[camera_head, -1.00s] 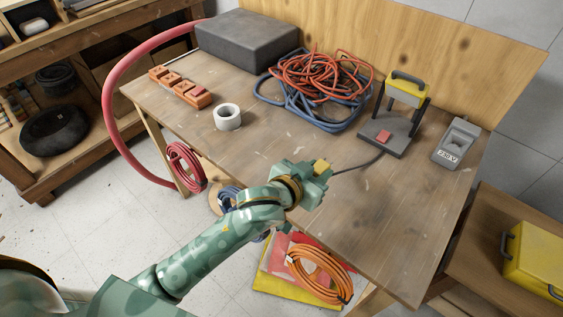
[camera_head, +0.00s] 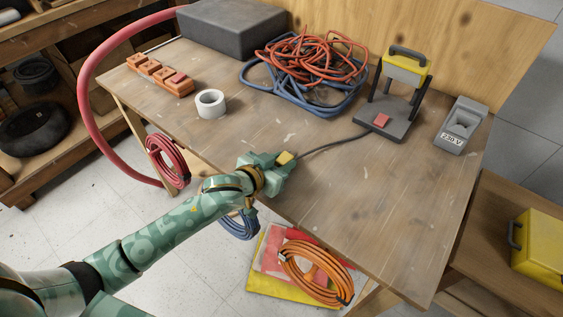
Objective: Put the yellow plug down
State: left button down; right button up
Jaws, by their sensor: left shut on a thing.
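The yellow plug (camera_head: 285,158) is between the fingertips of my left gripper (camera_head: 279,163), near the front edge of the wooden workbench (camera_head: 350,200). The gripper is shut on it. A dark cable (camera_head: 335,144) runs from the plug across the bench to the grey base of a work lamp (camera_head: 386,118) with a yellow head and a red switch. I cannot tell whether the plug touches the bench top. My right gripper is not in view.
Red and blue hoses (camera_head: 310,75) lie coiled at the back. A white tape roll (camera_head: 211,103), orange blocks (camera_head: 160,74) and a grey box (camera_head: 232,27) stand left. A grey 230 V socket box (camera_head: 461,125) stands right. The bench's front right is clear.

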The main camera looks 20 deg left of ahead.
pick_arm(q)
jog(key=c, duration=1.1)
grip_release()
jog(key=shift+f, duration=0.1)
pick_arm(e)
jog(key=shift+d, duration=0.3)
pick_arm(q)
jog(key=shift+o, duration=0.2)
jog(key=shift+s+r, duration=0.1)
jog(key=shift+r, duration=0.15)
jog(key=p+v, duration=0.4)
jog(key=v, duration=0.7)
jog(key=shift+s+a, duration=0.15)
jog(key=shift+s, duration=0.25)
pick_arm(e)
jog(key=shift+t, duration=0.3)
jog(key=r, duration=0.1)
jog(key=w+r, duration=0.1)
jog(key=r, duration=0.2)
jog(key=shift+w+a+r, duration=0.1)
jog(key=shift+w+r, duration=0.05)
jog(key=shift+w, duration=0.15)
